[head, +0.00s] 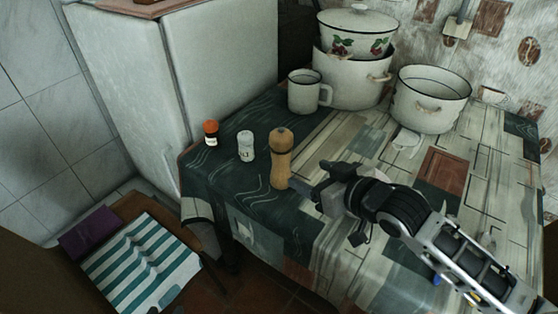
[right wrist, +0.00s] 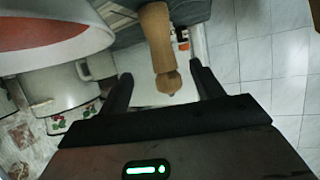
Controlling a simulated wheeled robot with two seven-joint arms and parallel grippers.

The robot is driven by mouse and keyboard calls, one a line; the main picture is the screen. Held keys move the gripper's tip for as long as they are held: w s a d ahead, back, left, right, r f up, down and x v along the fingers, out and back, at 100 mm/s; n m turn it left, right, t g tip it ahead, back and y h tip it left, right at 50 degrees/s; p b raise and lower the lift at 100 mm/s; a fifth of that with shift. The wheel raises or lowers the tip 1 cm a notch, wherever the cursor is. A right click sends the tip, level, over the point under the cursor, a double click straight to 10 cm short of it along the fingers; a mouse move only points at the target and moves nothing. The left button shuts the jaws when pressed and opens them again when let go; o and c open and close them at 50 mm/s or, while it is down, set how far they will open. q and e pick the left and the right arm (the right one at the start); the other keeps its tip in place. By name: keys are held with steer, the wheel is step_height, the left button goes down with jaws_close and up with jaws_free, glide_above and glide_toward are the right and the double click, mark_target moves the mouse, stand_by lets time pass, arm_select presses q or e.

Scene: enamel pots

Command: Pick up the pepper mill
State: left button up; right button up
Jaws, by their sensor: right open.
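The pepper mill (head: 281,162) is a light wooden one with a round knob top. It stands upright near the table's front left edge. My right gripper (head: 308,183) is just to its right in the head view, with its jaws pointing at it. In the right wrist view the open jaws (right wrist: 161,72) show on either side of the mill (right wrist: 157,35), whose knob lies between the fingertips. I cannot tell whether a finger touches it. My left gripper is not in view.
A white shaker (head: 246,147) and an orange-capped jar (head: 211,134) stand left of the mill. Behind are a white mug (head: 304,92), a stacked pot (head: 350,80) and another enamel pot (head: 431,98). A stool with a striped cloth (head: 140,262) is below left.

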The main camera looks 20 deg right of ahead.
mark_target(287, 164)
steer(key=x, duration=1.1)
steer(key=shift+w+a+f+b, duration=0.1)
steer(key=shift+w+a+b, duration=0.15)
steer(key=shift+w+b, duration=0.1)
steer(key=c, duration=1.2)
